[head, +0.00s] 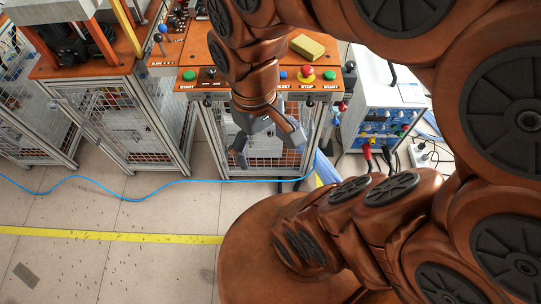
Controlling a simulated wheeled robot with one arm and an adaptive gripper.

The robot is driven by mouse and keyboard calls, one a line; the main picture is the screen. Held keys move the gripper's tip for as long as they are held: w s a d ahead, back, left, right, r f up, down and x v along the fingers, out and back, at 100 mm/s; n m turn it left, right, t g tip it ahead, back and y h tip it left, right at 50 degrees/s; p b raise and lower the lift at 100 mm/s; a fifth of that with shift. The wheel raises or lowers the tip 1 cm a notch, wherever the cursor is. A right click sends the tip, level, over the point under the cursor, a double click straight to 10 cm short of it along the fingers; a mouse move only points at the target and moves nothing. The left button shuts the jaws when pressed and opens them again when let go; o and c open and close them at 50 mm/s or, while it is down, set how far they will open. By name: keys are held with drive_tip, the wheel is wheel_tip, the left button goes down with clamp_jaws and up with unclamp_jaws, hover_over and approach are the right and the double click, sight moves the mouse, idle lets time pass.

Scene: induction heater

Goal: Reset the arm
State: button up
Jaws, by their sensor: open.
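My gripper (268,146) hangs from my orange-brown arm near the middle of the head view, fingers pointing down and spread apart. Nothing shows between the fingers. It is in front of the mesh-sided cabinet of the orange control station (221,89), below the level of the button panel. My arm arches from the top of the view around the right side and back to its base at the lower middle. It hides part of the station top and the middle of the panel.
The panel carries green START buttons (189,76) and a red STOP button (307,72). A yellow block (307,46) lies on the station top. A white-and-blue power unit (384,118) with cables stands to the right. A blue hose (150,188) crosses the floor. Open floor lies at lower left.

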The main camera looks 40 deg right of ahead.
drive_tip(key=s, duration=0.1)
drive_tip(key=s+f, duration=0.1)
drive_tip(key=s, duration=0.1)
drive_tip(key=shift+a+m, duration=0.1)
drive_tip(key=shift+m, duration=0.2)
idle(1.1)
